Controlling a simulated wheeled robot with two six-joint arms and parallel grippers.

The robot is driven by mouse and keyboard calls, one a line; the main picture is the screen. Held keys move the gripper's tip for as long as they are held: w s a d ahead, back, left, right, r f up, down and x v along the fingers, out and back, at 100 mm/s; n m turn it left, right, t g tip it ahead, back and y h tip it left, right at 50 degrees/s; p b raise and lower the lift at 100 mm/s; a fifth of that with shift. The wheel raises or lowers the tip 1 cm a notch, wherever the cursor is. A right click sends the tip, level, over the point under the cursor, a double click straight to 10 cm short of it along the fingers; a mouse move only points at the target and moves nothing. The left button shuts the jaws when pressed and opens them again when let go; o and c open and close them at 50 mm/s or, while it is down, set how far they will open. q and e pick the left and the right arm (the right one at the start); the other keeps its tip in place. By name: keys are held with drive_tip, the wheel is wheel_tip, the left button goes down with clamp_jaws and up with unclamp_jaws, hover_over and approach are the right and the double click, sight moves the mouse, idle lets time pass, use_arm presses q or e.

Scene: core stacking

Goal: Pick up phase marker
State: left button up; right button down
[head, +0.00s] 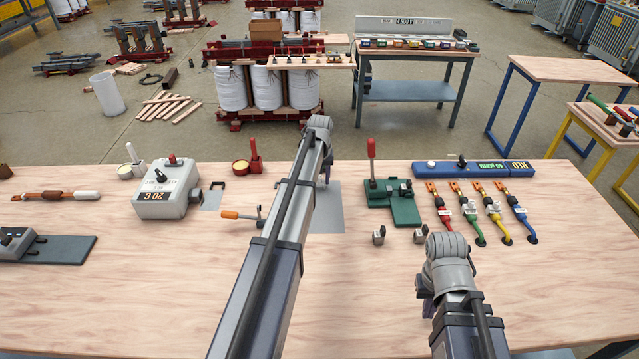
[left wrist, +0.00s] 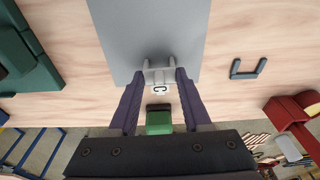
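My left gripper (head: 325,182) hangs over a grey plate on the table, its fingers mostly hidden by the arm. In the left wrist view, its two purple fingers (left wrist: 160,73) stand apart on either side of a small marker (left wrist: 160,90), a white tag lettered C with a grey forked clip. The fingertips lie close to the clip's sides; whether they press on it I cannot tell. A green block with a dark top (left wrist: 159,122) shows between the fingers. My right gripper (head: 427,304) is low at the right front, its fingers mostly hidden.
The grey plate (head: 330,210) lies mid-table. A green fixture with a red lever (head: 395,205) stands to its right, before several coloured cables with white lettered tags (head: 468,208). Left are a grey box (head: 165,195) and an orange-handled clamp (head: 240,216).

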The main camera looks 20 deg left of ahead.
sight(320, 177)
use_arm(q)
clamp_jaws()
drive_tip(key=shift+r, duration=0.1)
use_arm(e)
drive_tip(key=shift+r, duration=0.1)
